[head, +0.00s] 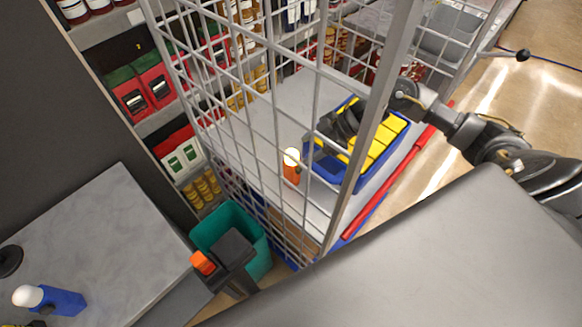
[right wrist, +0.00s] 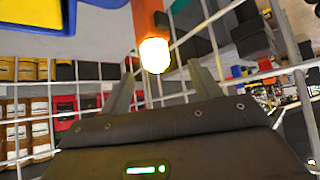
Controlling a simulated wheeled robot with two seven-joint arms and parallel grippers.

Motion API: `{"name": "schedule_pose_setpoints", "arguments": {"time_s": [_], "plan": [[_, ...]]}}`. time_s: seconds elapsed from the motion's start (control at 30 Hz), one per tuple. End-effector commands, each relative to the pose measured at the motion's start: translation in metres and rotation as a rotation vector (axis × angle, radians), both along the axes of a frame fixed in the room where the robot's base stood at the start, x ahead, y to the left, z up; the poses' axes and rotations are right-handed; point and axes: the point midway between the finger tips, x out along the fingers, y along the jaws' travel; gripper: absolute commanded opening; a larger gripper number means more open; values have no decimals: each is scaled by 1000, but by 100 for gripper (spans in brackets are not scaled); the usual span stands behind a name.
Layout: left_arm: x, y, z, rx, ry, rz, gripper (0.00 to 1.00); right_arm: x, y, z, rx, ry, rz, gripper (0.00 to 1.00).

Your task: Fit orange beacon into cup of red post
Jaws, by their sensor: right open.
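The orange beacon (head: 291,173) has a glowing white top and stands upright on the grey surface behind the wire mesh. In the right wrist view the beacon (right wrist: 149,22) shows at the top centre, its lit dome in line with the space between my fingers. My right gripper (head: 325,133) is open and empty, above the blue tray and a little right of the beacon; it also shows in the right wrist view (right wrist: 161,72). A long red bar (head: 395,185) runs along the surface's right side. I cannot tell whether it is the red post, and no cup shows. My left gripper is out of view.
A blue tray (head: 326,176) with yellow parts lies beside the beacon. Wire mesh panels (head: 255,110) stand in front and around. A blue, white-domed object (head: 62,301) lies at left.

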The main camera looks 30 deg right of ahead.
Motion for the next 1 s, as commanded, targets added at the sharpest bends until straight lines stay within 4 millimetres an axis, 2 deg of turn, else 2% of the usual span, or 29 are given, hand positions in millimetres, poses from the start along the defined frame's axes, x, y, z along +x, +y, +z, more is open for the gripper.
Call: {"name": "schedule_pose_setpoints", "arguments": {"time_s": [0.1,0.17,0.4,0.47,0.67,0.8,1.0], "plan": [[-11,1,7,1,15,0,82,7,14,-11,5,1,-1,63],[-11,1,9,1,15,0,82,9,18,-16,3,0,0,63],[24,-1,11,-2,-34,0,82,13,25,-26,0,-2,1,63],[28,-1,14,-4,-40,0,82,14,26,-26,2,-1,0,63],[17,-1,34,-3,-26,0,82,23,45,-42,3,2,-1,63],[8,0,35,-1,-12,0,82,28,54,-57,2,-1,0,63],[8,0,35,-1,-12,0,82,30,57,-62,1,-3,1,63]]}}
